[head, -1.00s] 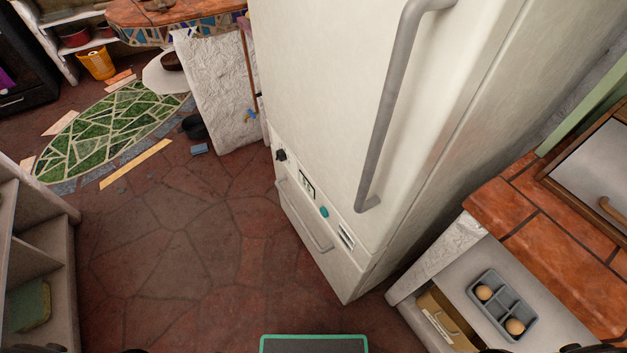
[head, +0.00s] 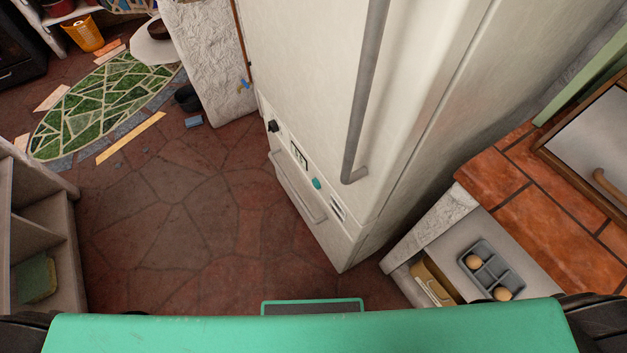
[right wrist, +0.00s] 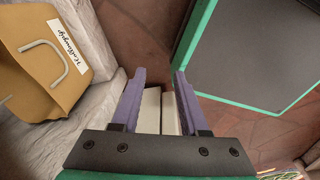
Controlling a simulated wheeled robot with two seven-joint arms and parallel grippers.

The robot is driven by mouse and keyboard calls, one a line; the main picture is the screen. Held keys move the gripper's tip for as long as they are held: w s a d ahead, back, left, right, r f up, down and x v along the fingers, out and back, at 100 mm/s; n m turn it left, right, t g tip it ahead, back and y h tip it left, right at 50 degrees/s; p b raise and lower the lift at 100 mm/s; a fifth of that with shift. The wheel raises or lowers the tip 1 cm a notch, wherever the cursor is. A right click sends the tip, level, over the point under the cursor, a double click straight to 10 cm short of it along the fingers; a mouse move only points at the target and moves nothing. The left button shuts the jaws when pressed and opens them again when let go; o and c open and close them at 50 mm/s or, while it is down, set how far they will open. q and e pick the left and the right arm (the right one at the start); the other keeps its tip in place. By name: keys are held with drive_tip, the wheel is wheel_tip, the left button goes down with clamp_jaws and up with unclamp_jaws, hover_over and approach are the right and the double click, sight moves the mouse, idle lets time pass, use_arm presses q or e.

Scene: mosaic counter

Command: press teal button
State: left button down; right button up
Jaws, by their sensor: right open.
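The teal button (head: 316,183) is a small round knob on the lower control panel of the white fridge (head: 310,90). It sits between a small dark display (head: 299,155) and a vent (head: 337,207). My right gripper (right wrist: 158,72) shows in the right wrist view with its two purple fingers apart and nothing between them. It points down over the floor, away from the button, which is not in that view. Neither gripper shows in the head view.
A long grey handle (head: 365,95) runs down the fridge door. At right stand a tiled counter (head: 500,175) and an open compartment with a grey egg tray (head: 487,268). A tan bag (right wrist: 40,65) is close to my right gripper. Shelves (head: 45,215) stand at left; the floor between is clear.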

drive_tip(key=shift+w+d, duration=0.15)
drive_tip(key=shift+d, duration=0.15)
